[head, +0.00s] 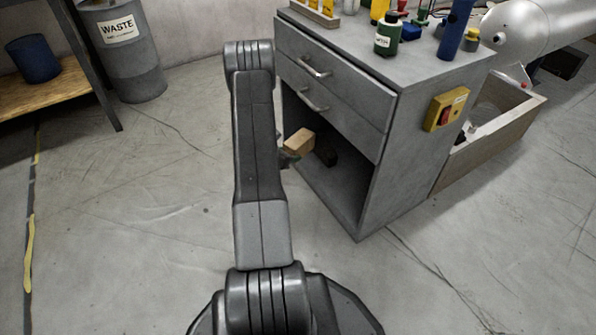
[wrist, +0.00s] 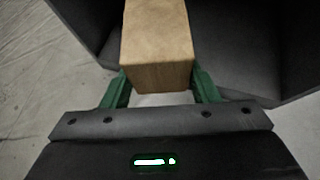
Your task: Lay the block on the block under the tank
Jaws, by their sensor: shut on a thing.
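A light wooden block (wrist: 157,45) is held between the two green fingers of my gripper (wrist: 161,88) in the wrist view. In the head view the block (head: 299,140) shows at the open lower bay of the grey cabinet (head: 375,190), and my gripper (head: 287,158) is mostly hidden behind my arm. A silver tank (head: 530,28) lies at the upper right. A dark, block-like shape (head: 566,63) shows beneath the tank, partly hidden; I cannot tell whether it is a block.
A dark object (head: 326,152) sits in the bay beside the held block. Bottles, including a green one (head: 387,37), stand on the cabinet top. A wooden crate (head: 490,142) stands right of the cabinet, a waste bin (head: 134,60) at left. The front left floor is clear.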

